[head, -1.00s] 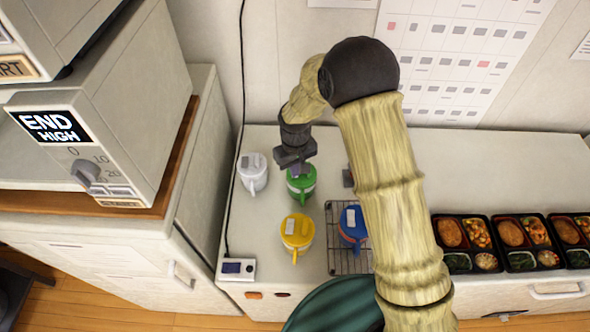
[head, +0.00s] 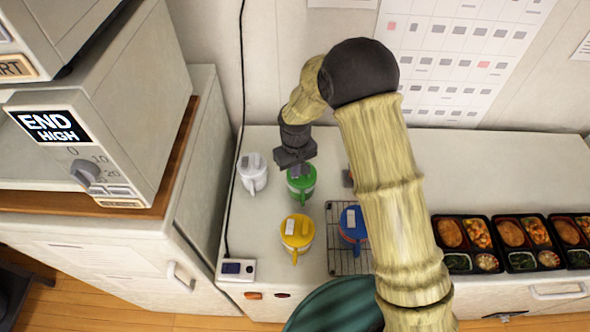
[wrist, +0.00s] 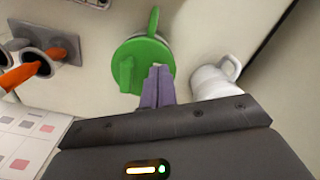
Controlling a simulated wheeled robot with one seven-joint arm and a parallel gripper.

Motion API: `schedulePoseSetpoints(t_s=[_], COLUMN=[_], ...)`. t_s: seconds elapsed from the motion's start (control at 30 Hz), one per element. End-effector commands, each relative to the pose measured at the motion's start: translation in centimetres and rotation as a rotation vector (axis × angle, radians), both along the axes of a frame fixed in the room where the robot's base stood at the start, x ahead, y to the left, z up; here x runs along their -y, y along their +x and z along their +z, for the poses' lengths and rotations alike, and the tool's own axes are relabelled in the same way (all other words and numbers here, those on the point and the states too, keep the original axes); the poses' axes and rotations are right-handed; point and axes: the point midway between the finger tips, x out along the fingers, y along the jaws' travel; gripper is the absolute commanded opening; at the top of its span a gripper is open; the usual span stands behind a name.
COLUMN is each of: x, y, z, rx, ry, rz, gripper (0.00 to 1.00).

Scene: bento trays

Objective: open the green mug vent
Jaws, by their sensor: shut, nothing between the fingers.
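My gripper (head: 298,168) is directly over the green mug in the head view. In the wrist view its purple fingers (wrist: 158,78) are together and empty, over the lid's edge beside the vent tab. I cannot tell whether they touch it.
A white mug (head: 252,173) stands close on the left, a yellow mug (head: 297,232) in front, and a blue mug (head: 352,226) on a wire rack (head: 342,263). Bento trays (head: 462,268) line the right. A black cable (head: 235,200) runs down the counter's left side.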

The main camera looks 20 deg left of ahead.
Motion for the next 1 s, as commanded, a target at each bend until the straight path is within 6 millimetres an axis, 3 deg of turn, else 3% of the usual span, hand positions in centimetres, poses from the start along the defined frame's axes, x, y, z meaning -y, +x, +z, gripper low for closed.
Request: schedulePoseSetpoints(t_s=[0.23,1.0], x=[0.0,0.0], y=[0.0,0.0], z=[0.3,4.1], rx=[0.000,0.000], ry=[0.000,0.000], rz=[0.000,0.000], gripper=[0.00,0.00])
